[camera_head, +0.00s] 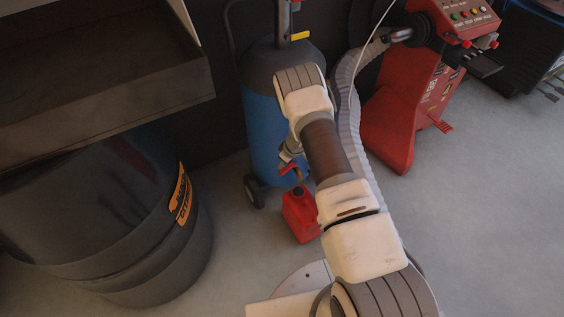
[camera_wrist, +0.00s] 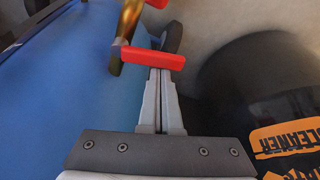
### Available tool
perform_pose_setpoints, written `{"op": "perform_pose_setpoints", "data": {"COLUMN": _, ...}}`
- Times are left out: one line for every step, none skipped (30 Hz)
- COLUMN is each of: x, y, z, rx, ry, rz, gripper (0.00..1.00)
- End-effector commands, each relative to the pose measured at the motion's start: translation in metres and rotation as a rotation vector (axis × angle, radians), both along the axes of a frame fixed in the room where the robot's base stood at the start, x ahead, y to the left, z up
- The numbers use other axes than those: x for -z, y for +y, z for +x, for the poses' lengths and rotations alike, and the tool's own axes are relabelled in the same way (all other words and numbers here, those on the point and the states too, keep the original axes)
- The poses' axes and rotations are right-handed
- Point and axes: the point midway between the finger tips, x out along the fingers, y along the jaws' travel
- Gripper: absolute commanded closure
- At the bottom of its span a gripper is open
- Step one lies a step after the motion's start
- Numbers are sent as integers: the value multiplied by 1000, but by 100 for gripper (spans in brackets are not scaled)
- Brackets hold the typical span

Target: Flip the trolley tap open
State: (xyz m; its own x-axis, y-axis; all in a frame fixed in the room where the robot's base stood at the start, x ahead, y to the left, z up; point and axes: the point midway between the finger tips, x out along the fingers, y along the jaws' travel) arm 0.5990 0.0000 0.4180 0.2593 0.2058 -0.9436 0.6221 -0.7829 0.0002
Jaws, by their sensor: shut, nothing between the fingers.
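The trolley tap has a red lever handle (camera_wrist: 152,58) and a brass body (camera_wrist: 129,20), at the top middle of the wrist view. In the head view its red handle (camera_head: 289,168) shows low on the front of the blue trolley tank (camera_head: 262,125). My gripper (camera_wrist: 160,76) is shut and empty, its two fingers side by side. The fingertips end right at the lever's lower edge in the wrist view; I cannot tell whether they touch it. In the head view my gripper (camera_head: 290,155) is partly hidden by my arm, just above the tap.
A red can (camera_head: 301,215) stands on the floor below the tap. A black drum with an orange label (camera_head: 183,196) stands left, under a dark sink tray (camera_head: 110,95). A red machine (camera_head: 405,110) with a grey hose (camera_head: 352,120) is right. Open floor lies at lower right.

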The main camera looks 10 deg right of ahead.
Motion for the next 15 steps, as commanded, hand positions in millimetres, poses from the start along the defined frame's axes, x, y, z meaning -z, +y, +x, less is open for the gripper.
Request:
{"op": "perform_pose_setpoints", "data": {"x": 0, "y": -1, "z": -2, "rx": -39, "ry": 2, "rz": -3, "gripper": 100}}
{"op": "perform_pose_setpoints", "data": {"x": 0, "y": -2, "z": -3, "rx": -67, "ry": 2, "rz": -2, "gripper": 100}}
{"op": "perform_pose_setpoints", "data": {"x": 0, "y": -3, "z": -5, "rx": -104, "ry": 3, "rz": -3, "gripper": 100}}
{"op": "perform_pose_setpoints", "data": {"x": 1, "y": -3, "z": -6, "rx": -133, "ry": 3, "rz": -2, "gripper": 100}}
{"op": "perform_pose_setpoints", "data": {"x": 0, "y": -4, "z": -7, "rx": -161, "ry": 3, "rz": -1, "gripper": 100}}
{"op": "perform_pose_setpoints", "data": {"x": 0, "y": -5, "z": -9, "rx": -199, "ry": 2, "rz": -3, "gripper": 100}}
{"op": "perform_pose_setpoints", "data": {"x": 1, "y": -6, "z": -10, "rx": -228, "ry": 1, "rz": -2, "gripper": 100}}
{"op": "perform_pose_setpoints", "data": {"x": 1, "y": -7, "z": -11, "rx": -256, "ry": 1, "rz": -2, "gripper": 100}}
{"op": "perform_pose_setpoints", "data": {"x": 1, "y": -8, "z": -13, "rx": -294, "ry": 2, "rz": -2, "gripper": 100}}
{"op": "perform_pose_setpoints", "data": {"x": 1, "y": -9, "z": -14, "rx": -323, "ry": 2, "rz": -2, "gripper": 100}}
{"op": "perform_pose_setpoints", "data": {"x": 1, "y": -10, "z": -16, "rx": -353, "ry": 3, "rz": -2, "gripper": 100}}
{"op": "perform_pose_setpoints", "data": {"x": 2, "y": -12, "z": -17, "rx": -390, "ry": 2, "rz": -2, "gripper": 100}}
{"op": "perform_pose_setpoints", "data": {"x": 2, "y": -13, "z": -18, "rx": -417, "ry": 2, "rz": -2, "gripper": 100}}
{"op": "perform_pose_setpoints", "data": {"x": 2, "y": -13, "z": -19, "rx": -447, "ry": 2, "rz": -1, "gripper": 100}}
{"op": "perform_pose_setpoints", "data": {"x": 2, "y": -15, "z": -20, "rx": -486, "ry": 2, "rz": -3, "gripper": 100}}
